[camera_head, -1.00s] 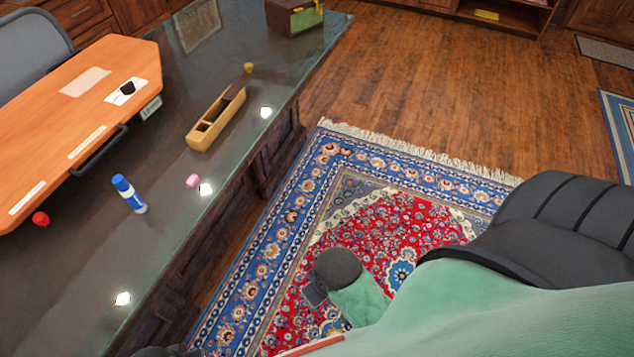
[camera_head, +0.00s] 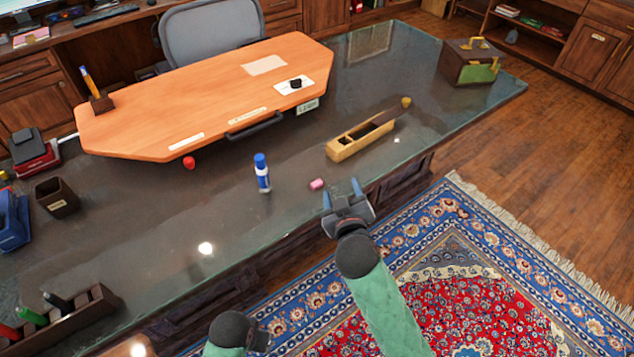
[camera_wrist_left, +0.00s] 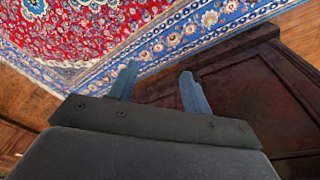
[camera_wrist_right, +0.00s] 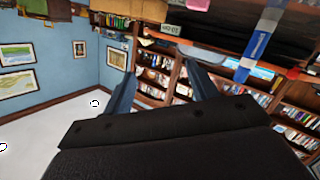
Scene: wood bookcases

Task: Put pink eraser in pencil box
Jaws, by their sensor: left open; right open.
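The small pink eraser (camera_head: 317,184) lies on the dark desk top near its front edge. The wooden pencil box (camera_head: 345,152) lies behind it and to the right, with open compartments at its left end and a darker lid over its right part. My right gripper (camera_head: 342,193) is open and empty at the desk's front edge, just right of the eraser and apart from it. My left gripper (camera_wrist_left: 160,85) is open and empty in the left wrist view, low beside the desk's front, facing the rug.
A blue and white glue stick (camera_head: 262,173) stands left of the eraser. A red object (camera_head: 189,162) lies near the orange board (camera_head: 200,110). A wooden chest (camera_head: 468,62) stands at the far right of the desk.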

